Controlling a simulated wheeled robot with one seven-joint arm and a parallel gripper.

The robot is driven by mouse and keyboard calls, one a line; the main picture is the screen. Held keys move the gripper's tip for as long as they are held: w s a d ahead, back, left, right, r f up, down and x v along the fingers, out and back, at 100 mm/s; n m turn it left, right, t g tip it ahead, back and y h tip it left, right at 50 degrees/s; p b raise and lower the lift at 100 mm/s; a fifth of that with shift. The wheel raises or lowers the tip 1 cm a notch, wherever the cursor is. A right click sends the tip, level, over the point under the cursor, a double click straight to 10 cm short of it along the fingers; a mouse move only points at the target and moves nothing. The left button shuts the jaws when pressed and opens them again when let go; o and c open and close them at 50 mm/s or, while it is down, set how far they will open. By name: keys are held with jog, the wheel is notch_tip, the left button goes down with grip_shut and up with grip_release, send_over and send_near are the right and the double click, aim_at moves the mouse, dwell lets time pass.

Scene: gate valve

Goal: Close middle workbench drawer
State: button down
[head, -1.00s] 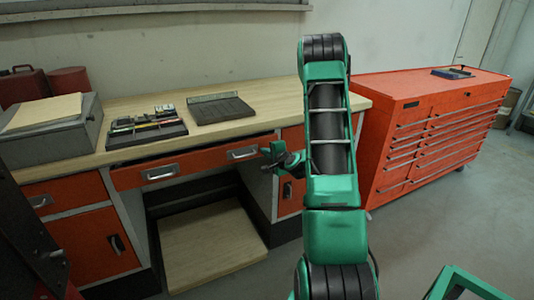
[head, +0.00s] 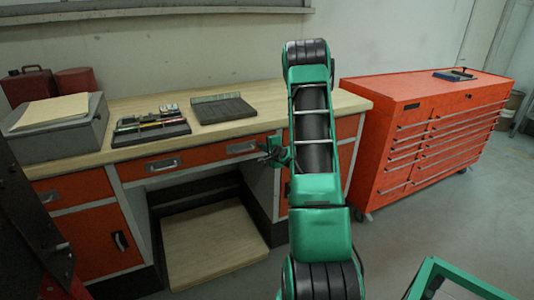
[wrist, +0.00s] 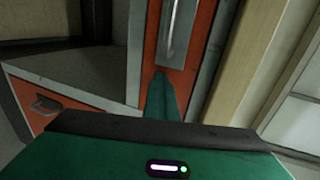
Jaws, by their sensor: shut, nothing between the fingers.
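The middle workbench drawer (head: 204,155) is the wide orange front with two metal handles under the benchtop. It sits close under the benchtop edge in the head view, with no clear gap showing. My gripper (head: 273,151) is shut and empty at the right end of this drawer front. In the wrist view my green gripper (wrist: 160,95) points at the orange drawer front (wrist: 152,45), just short of a metal handle (wrist: 173,40). It appears to touch or nearly touch the front; the exact contact is hidden.
The wooden benchtop (head: 265,105) holds a tool tray (head: 150,128), a dark flat block (head: 222,108) and a grey box (head: 60,138). A low wooden platform (head: 215,245) lies beneath. A red tool cabinet (head: 420,140) stands at the right. Floor is clear in front of it.

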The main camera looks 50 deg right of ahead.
jog(key=f+v, duration=0.1)
jog(key=v, duration=1.2)
jog(key=shift+s+a, duration=0.2)
jog(key=shift+s, duration=0.25)
